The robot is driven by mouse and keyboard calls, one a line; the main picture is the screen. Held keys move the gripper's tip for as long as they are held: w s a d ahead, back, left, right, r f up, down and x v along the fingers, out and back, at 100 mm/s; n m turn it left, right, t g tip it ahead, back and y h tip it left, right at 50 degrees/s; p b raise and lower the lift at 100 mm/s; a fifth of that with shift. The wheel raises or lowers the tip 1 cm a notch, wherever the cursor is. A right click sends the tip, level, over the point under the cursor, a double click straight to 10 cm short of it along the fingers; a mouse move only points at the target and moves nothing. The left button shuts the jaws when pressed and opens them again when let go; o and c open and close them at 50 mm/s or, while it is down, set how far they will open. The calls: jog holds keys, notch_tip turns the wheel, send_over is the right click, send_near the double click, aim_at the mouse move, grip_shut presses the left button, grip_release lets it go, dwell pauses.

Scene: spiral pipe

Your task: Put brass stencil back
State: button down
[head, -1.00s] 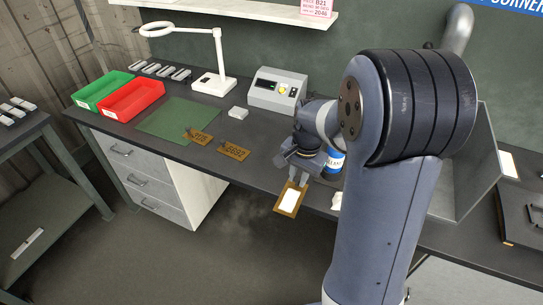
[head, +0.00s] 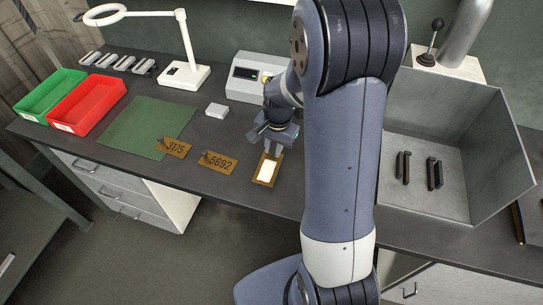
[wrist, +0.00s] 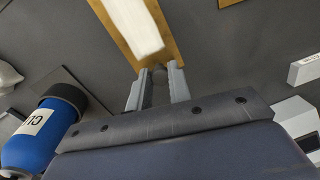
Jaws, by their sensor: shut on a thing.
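A brass stencil (head: 257,180) with a bright white middle hangs from my gripper (head: 273,151), over the front part of the dark bench. In the wrist view the stencil (wrist: 172,28) reaches up from the two fingertips (wrist: 160,78), which are closed on its end. The digits on this stencil cannot be read. Two other brass stencils, 3175 (head: 174,148) and 5692 (head: 217,162), lie on the bench left of my gripper, each with a small knob. Whether the held stencil touches the bench is unclear.
A blue bottle (wrist: 38,135) stands close to my gripper in the wrist view. A green mat (head: 145,124), red tray (head: 88,103), green tray (head: 50,94), lamp (head: 184,75) and grey device (head: 245,77) are to the left and behind. A grey open bin (head: 440,110) is at right.

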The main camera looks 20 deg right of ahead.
aim_at(273, 156)
jog(key=shift+f, duration=2.25)
jog(key=c, duration=1.3)
grip_release()
notch_tip(273, 156, up, 12)
jog(key=shift+s+d, duration=0.35)
jog(key=shift+d, duration=0.05)
